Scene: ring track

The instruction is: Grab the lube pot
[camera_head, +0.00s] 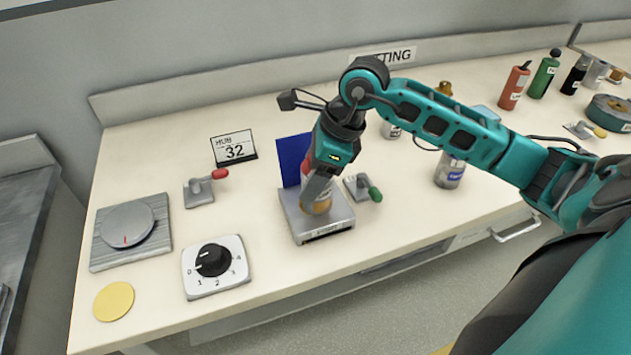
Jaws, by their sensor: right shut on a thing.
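My right gripper (320,183) reaches in from the right and points down over a small grey stand (335,226) with a blue back panel. It is shut on a small pot (317,207) with a pale and golden-brown lower part, which stands on or just over the stand's top. The fingers cover much of the pot, and no label on it can be read, so I cannot tell for sure that it is the lube pot. A bit of red shows beside the fingers. My left gripper is not in view.
A grey can with a blue label (450,173) stands to the right, under my arm. A green-handled lever (362,188) is right beside the stand. Several bottles stand at the back right.

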